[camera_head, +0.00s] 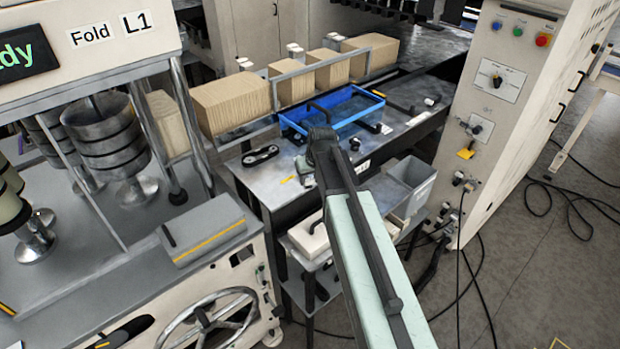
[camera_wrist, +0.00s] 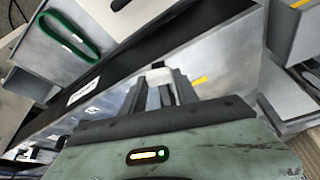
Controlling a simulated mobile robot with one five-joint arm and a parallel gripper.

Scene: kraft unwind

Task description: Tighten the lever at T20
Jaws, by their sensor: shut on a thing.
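My gripper (camera_wrist: 160,90) is shut on a small whitish piece (camera_wrist: 156,76) that shows between the two dark fingers in the wrist view. Its lower part is hidden by the fingers, and I cannot tell whether it is the lever. In the head view my gripper (camera_head: 322,150) is over the front part of the grey worktable (camera_head: 230,168), and my own arm hides what it holds. A white label (camera_head: 362,166) is on the table's front edge, too small to read. No T20 marking is readable.
A blue tray (camera_head: 335,112) lies behind my gripper. A black oblong part (camera_head: 260,155) lies left of it. Brown stacks (camera_head: 230,102) stand at the back. A grey bin (camera_head: 411,178) is at right, beside a control cabinet (camera_head: 495,110). A green loop (camera_wrist: 68,32) shows in the wrist view.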

